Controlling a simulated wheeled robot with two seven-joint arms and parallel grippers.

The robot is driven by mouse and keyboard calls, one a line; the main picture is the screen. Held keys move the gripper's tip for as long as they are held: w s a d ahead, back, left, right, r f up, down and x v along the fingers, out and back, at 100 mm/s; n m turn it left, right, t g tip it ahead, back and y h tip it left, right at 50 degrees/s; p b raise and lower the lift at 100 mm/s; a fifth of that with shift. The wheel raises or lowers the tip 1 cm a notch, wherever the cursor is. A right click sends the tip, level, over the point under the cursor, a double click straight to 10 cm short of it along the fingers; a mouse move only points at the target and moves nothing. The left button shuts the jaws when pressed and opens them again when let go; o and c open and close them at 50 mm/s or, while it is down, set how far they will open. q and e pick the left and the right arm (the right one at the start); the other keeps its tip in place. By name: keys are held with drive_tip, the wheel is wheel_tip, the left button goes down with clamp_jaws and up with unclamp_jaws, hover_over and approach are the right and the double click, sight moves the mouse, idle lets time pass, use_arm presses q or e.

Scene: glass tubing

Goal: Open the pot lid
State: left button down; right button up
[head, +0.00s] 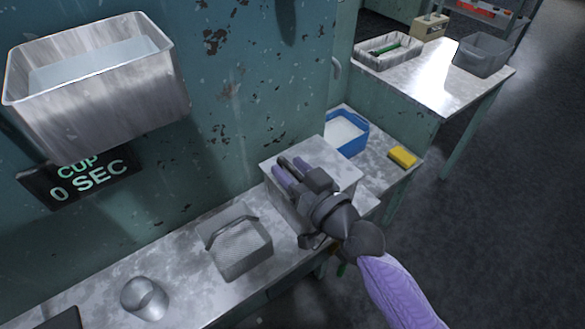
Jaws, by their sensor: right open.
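A box-shaped metal container with a flat, pale top (338,157) stands on the bench below my right gripper; it looks like the pot with its lid on. My right gripper (288,171) has two purple-padded fingers spread apart with nothing between them. It is over the container's top, its fingers pointing to the far left. The gripper and wrist hide much of the top and any handle. I cannot tell whether the fingers touch it. My left gripper is not in view.
A mesh basket with a handle (238,248) and a metal cup (144,298) stand on the bench to the left. A blue tub (347,133) and yellow sponge (402,157) lie beyond. A large metal bin (105,105) hangs above a "CUP 0 SEC" display (85,180).

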clamp_jaws()
idle(1.4)
